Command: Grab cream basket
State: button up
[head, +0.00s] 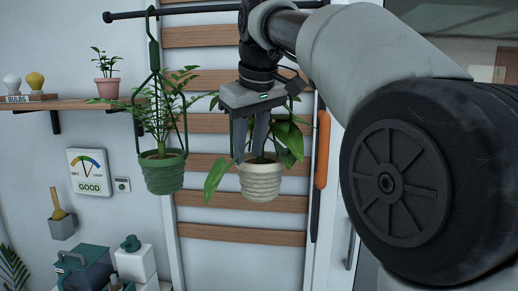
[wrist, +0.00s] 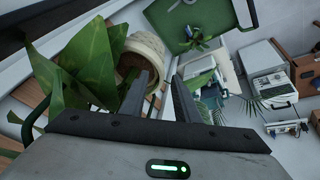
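The cream basket (head: 261,183) is a ribbed pot with a broad-leaved plant, hanging in front of the wooden slats in the head view. My gripper (head: 249,156) points down at it from above, its fingertips near the rim. In the wrist view the basket's rim (wrist: 152,42) and dark soil show beyond the fingers. My gripper (wrist: 161,76) has a clear gap between its fingers; the left finger overlaps the basket and the right one lies just beside it. I cannot tell whether either finger touches the basket. Leaves and my gripper hide part of the basket and its hanger.
A green basket (head: 163,174) with a fern hangs close on the left from the dark rail (head: 183,10). A shelf (head: 75,104) with a pink pot (head: 107,88) is farther left. An orange-handled tool (head: 322,150) hangs to the right. Below the cream basket is clear.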

jog(key=shift+x, duration=1.1)
